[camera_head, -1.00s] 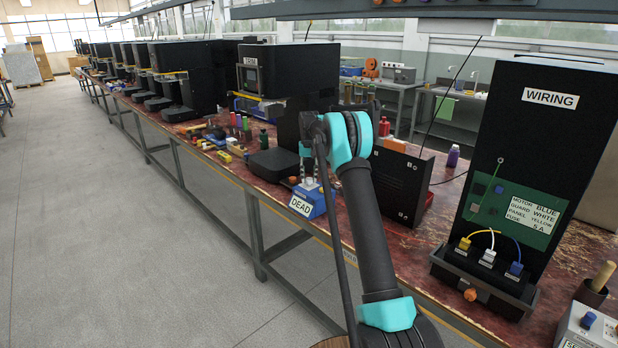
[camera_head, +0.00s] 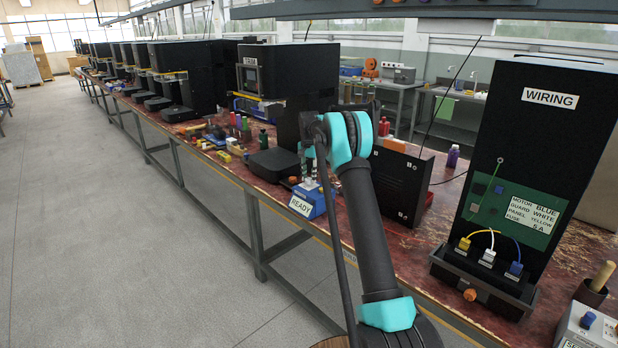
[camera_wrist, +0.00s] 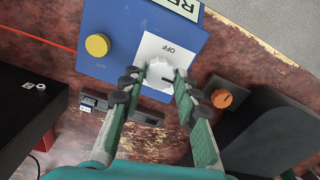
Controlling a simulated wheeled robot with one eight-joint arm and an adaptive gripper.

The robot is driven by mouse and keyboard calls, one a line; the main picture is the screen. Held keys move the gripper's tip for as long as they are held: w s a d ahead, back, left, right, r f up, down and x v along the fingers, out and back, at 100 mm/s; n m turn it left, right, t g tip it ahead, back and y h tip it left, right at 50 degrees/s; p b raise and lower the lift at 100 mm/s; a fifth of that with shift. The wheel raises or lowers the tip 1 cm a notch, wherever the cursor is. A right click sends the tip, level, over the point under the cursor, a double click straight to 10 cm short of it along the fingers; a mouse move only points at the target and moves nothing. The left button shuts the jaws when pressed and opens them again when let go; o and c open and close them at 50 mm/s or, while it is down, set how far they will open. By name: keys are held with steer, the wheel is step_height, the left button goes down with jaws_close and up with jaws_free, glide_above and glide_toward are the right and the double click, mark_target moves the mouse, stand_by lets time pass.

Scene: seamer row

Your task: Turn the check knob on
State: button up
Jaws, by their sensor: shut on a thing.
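The check knob (camera_wrist: 158,73) is a pale white knob with a dark pointer line, on a white plate marked OFF (camera_wrist: 171,49) in the wrist view. The plate sits on the blue box (camera_wrist: 113,38). My gripper (camera_wrist: 156,80) is shut on the knob, one finger on each side, and hides parts of it and any other marking near the fingers.
A round yellow button (camera_wrist: 97,45) is on the same box. An orange knob (camera_wrist: 221,98) and a black case (camera_head: 273,164) are close by. The WIRING panel (camera_head: 520,150) stands to the right. The floor left of the bench is clear.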

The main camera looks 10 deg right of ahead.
mark_target(309, 178)
stand_by(0.5)
steer(key=o, duration=1.1)
steer(key=shift+o, duration=0.2)
steer(key=shift+r, duration=0.1)
step_height(309, 178, up, 12)
